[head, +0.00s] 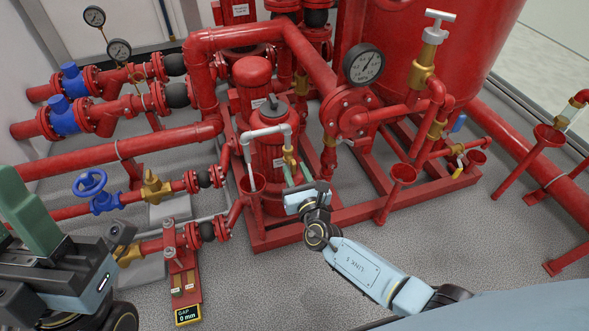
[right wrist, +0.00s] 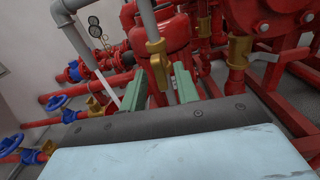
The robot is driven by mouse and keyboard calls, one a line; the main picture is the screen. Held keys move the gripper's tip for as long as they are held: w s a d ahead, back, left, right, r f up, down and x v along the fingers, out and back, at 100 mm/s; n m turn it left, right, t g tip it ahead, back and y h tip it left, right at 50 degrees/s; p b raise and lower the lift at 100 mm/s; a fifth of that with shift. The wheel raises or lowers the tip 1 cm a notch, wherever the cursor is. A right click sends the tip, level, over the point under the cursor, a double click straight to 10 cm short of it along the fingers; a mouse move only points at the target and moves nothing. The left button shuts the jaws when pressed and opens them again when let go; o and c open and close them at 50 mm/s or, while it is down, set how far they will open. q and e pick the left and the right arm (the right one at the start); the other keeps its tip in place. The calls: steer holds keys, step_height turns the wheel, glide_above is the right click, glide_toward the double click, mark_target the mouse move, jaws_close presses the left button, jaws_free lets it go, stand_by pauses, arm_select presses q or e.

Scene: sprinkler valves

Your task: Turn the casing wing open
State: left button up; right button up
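A small brass valve (head: 290,155) sits at the end of a grey pipe (head: 270,132) on the red pump casing (head: 268,165). I take its brass handle (right wrist: 156,47) to be the casing wing; in the right wrist view it hangs just beyond and between my fingers. My right gripper (head: 294,176) has its green fingers apart, pointing at the valve from below and in front. I see no clear contact. It also shows in the right wrist view (right wrist: 160,84). My left gripper (head: 34,215) is at the left edge, partly cut off, away from the valve.
A pressure gauge (head: 364,64) is behind to the right. Blue handwheel (head: 91,184) and a display reading "GAP 0 mm" (head: 187,315) are at left. Grey floor in front is open.

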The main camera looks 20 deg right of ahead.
steer(key=s+p, duration=0.2)
steer(key=s, duration=0.5)
steer(key=shift+s+d, duration=0.1)
stand_by(0.5)
